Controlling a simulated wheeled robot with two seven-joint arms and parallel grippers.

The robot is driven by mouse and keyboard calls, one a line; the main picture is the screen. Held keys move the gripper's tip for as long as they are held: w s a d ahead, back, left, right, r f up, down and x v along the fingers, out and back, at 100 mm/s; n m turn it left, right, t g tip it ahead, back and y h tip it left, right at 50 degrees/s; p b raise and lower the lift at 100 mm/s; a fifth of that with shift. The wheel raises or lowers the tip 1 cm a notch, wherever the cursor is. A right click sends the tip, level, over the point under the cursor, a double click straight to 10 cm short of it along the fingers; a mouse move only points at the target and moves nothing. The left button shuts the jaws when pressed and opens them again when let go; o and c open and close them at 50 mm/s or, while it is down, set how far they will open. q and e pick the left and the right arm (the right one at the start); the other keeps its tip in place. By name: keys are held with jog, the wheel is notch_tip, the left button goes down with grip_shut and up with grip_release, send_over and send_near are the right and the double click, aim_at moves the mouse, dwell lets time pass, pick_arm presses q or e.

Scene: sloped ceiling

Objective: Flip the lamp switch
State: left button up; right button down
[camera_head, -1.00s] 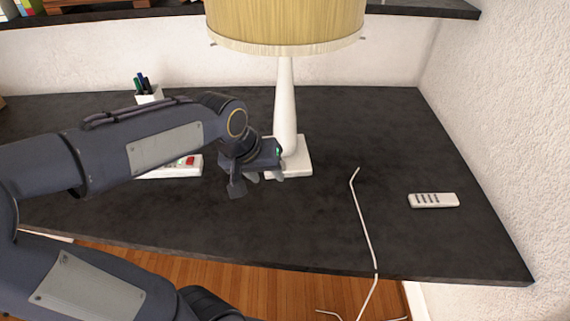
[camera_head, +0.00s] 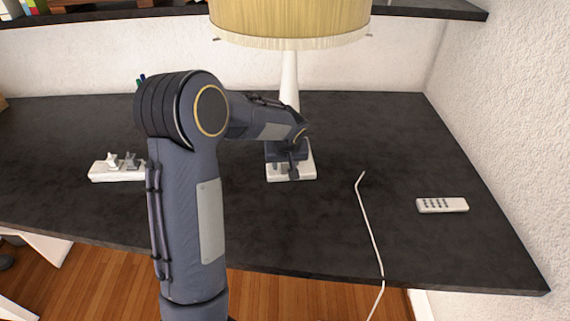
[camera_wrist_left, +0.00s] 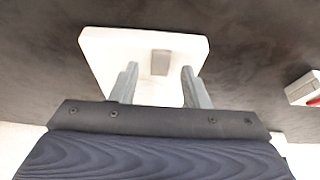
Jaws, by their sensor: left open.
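The lamp has a yellow pleated shade (camera_head: 290,18) and a white stem (camera_head: 289,85) on a square white base (camera_head: 308,172), standing on the dark desk. In the left wrist view the base (camera_wrist_left: 100,45) has a small grey rectangular switch (camera_wrist_left: 160,62) on it. My left gripper (camera_head: 284,171) is at the lamp base in the head view, with my arm hiding part of the stem and base. In the left wrist view the left gripper (camera_wrist_left: 160,84) is open, its fingers on either side of the switch. I cannot tell whether they touch anything. My right gripper is out of view.
A white power strip (camera_head: 105,178) with plugs lies on the desk at left, partly behind my arm. A white cord (camera_head: 369,225) runs over the front edge. A white remote (camera_head: 442,205) lies at right, near the textured wall (camera_head: 500,110).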

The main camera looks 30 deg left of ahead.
pick_arm(q)
jog(key=shift+w+a+f, duration=0.15)
jog(key=shift+f, duration=0.35)
jog(key=shift+c, duration=0.3)
grip_shut()
jog(key=g+p, duration=0.1)
jog(key=p, duration=0.2)
jog(key=r+g+h+p, duration=0.1)
jog(key=p, duration=0.1)
jog(key=shift+w+a+p, duration=0.25)
jog(key=shift+w+p, duration=0.05)
jog(key=shift+p, duration=0.1)
jog(key=shift+w+f+g+h+p, duration=0.1)
jog(key=shift+f+g+h+p, duration=0.1)
jog(key=shift+g+h+p, duration=0.15)
jog(key=shift+f+h, duration=0.15)
jog(key=shift+h, duration=0.1)
jog(key=shift+o, duration=0.3)
grip_release()
